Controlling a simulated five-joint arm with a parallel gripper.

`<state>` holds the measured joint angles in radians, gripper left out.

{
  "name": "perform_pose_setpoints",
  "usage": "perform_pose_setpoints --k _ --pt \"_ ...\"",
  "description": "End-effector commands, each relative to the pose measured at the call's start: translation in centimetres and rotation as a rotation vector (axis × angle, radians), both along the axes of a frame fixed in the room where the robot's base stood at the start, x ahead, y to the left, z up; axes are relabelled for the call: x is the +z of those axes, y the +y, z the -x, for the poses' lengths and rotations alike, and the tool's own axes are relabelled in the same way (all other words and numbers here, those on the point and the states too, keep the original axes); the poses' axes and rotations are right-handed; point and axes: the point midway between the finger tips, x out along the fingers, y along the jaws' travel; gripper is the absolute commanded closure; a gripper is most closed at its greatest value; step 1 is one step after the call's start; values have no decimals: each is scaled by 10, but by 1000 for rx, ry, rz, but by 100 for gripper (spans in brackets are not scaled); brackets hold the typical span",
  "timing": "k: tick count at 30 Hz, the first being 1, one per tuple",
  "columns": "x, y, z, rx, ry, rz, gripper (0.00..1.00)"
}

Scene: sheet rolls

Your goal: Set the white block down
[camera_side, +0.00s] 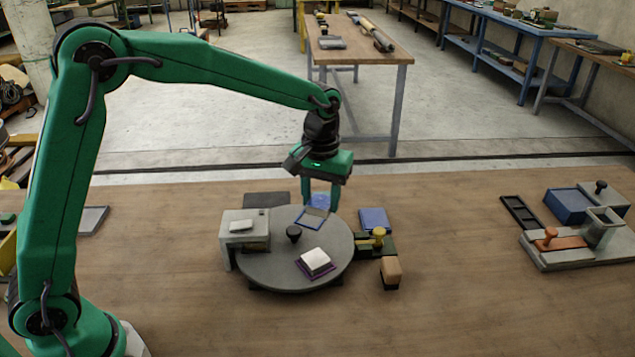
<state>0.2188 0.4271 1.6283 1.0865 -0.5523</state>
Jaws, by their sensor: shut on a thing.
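A white block (316,259) sits on a purple-edged square on the grey round table (275,270), towards its front right. My gripper (320,205) is above the back right of the round table, pointing down. Its two green fingers are shut on a small blue piece (320,199), partly hidden between them. A blue-edged square (311,219) lies on the round table just below and in front of the fingers. I cannot tell whether the held piece touches it. My gripper is apart from the white block, behind it.
A dark knob (293,233) stands mid-table. A grey stand (246,238) with a pale slab on top overhangs the left side. The front bench is clear.

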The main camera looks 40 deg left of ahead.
Motion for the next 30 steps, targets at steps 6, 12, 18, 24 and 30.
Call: perform_pose_setpoints --k 6,12,18,24,30 --pt "-10 47 -15 160 -1 1 92" --pt "-21 95 -24 322 -1 1 92" --pt "-28 126 -27 426 -1 0 92" --pt "-30 134 -28 454 -2 0 92" --pt "-33 139 -30 454 -2 0 92"
